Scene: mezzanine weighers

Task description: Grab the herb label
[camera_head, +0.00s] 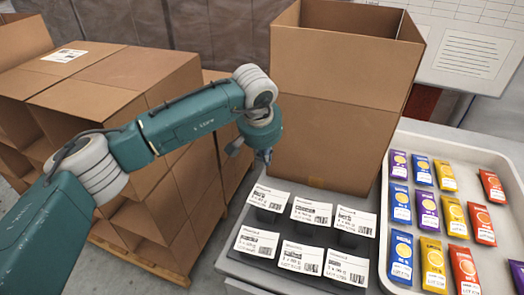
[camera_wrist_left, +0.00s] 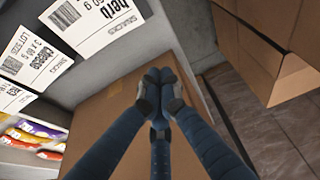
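The herb label (camera_wrist_left: 95,18) is a white card with a barcode and the word "herb", cut by the top edge of the left wrist view. By its place there, it matches the back-left label (camera_head: 268,198) in the head view, where the print is too small to read. My left gripper (camera_head: 265,158) is above and behind that label, close to the carton's left corner, apart from the label. In the wrist view its fingers (camera_wrist_left: 160,78) are together at the tips with nothing visible between them. My right gripper is out of view.
Several similar labels (camera_head: 310,212) stand in two rows on black holders on the grey table. A tall open carton (camera_head: 325,120) is just behind them. A white tray (camera_head: 398,130) of colourful packets is to the right. Stacked cartons (camera_head: 120,80) stand at the left.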

